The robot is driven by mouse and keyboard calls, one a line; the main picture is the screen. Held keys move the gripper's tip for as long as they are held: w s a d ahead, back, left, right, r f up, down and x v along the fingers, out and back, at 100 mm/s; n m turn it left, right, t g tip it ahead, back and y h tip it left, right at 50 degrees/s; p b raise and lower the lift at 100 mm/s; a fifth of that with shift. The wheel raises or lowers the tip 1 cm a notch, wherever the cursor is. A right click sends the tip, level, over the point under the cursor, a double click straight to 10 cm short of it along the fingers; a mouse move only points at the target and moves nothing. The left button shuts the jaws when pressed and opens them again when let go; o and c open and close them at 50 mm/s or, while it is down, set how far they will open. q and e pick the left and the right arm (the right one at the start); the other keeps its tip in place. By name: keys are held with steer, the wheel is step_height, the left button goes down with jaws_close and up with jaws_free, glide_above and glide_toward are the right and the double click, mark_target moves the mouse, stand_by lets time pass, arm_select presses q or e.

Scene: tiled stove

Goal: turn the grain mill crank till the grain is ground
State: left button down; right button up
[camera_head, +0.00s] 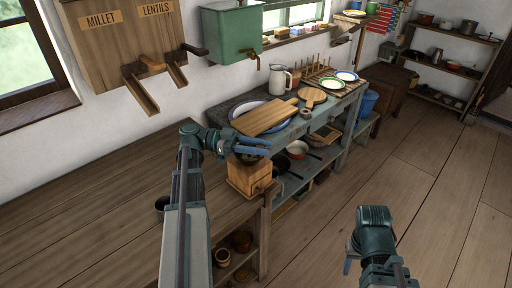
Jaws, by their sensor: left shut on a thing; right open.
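The grain mill (249,177) is a light wooden box at the near right edge of the wooden counter, with a dark bowl-like top. My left gripper (255,146) is right above the mill's top, its blue fingers shut at the crank. The crank itself is mostly hidden by the fingers, and I cannot see how it is turned. The grain inside the mill does not show. My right gripper (362,262) is low at the right, over the floor and away from the mill. It is open and empty, with its fingers partly hidden.
A blue-grey bench (345,108) behind the mill holds a cutting board (264,117), a white jug (280,80) and plates. Millet and lentil chutes (140,92) hang on the wall. The floor at right is clear.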

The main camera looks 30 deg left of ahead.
arm_select(q)
steer(key=shift+s+a+g, duration=0.1)
steer(key=shift+g, duration=0.2)
steer(key=c, duration=0.6)
jaws_free()
steer(key=shift+o, duration=0.2)
